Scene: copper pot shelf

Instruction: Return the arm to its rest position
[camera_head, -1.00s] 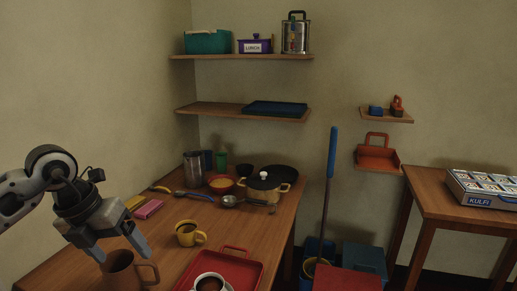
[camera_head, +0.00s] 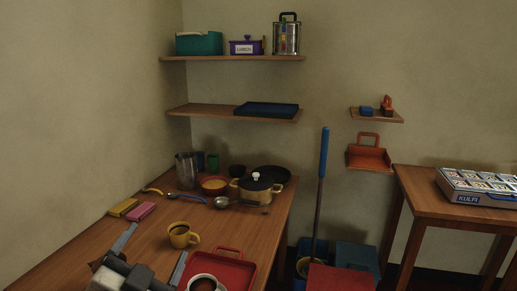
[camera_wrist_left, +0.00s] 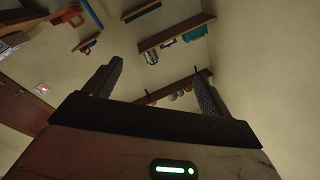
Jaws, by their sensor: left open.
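My left gripper (camera_head: 152,254) is at the bottom of the head view, low over the near left part of the wooden table (camera_head: 225,228). Its two fingers are spread apart with nothing between them. In the left wrist view the fingers (camera_wrist_left: 156,88) also stand wide apart and empty, with the wall and shelves beyond, seen tilted. The brown mug is mostly hidden behind the gripper; a small brown part shows at its left. My right gripper is not in view.
Beside the gripper are a yellow cup (camera_head: 181,236), a red tray (camera_head: 232,262) and a white cup (camera_head: 203,282). Pink (camera_head: 141,211) and yellow (camera_head: 123,207) blocks lie behind it. A pot (camera_head: 256,186) stands farther back. Shelves (camera_head: 210,111) hang above.

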